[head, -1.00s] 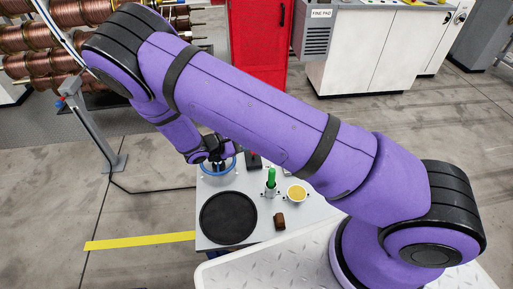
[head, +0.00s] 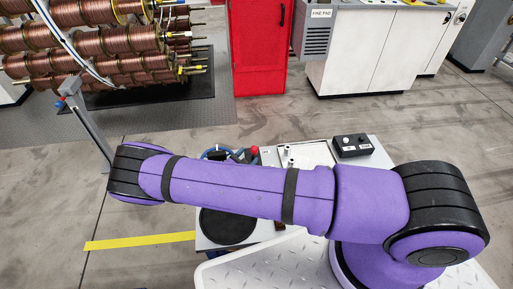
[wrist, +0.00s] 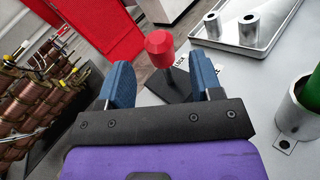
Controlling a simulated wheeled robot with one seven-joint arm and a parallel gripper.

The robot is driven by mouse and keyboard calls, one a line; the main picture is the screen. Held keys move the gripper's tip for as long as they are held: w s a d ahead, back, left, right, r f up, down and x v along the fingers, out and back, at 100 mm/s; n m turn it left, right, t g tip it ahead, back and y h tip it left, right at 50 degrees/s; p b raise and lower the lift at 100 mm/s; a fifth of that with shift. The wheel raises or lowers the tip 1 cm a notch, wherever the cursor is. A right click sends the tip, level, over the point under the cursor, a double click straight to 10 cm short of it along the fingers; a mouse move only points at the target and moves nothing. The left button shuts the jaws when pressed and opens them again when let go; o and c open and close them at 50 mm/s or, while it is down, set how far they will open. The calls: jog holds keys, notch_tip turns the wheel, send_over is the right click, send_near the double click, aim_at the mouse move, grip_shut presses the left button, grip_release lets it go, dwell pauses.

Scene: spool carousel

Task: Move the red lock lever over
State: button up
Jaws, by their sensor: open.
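The red lock lever has a red knob (wrist: 160,46) above a dark base (wrist: 178,86) on the grey table top. In the head view the red knob (head: 254,150) shows just above my arm, at the table's far side. My gripper (wrist: 161,72) is open, its two blue fingers pointing toward the lever. In the wrist view the knob appears between the fingertips and seems to lie beyond them; I see no contact. In the head view my gripper (head: 240,156) is partly hidden behind my arm, just left of the knob.
A metal tray (wrist: 268,45) with two grey cylinders stands right of the lever. A green-handled tool in a grey holder (wrist: 296,118) is nearer.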

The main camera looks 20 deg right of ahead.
jog(key=x, duration=0.6)
jog(key=shift+w+d, duration=0.15)
jog(key=shift+d, duration=0.1)
grip_shut()
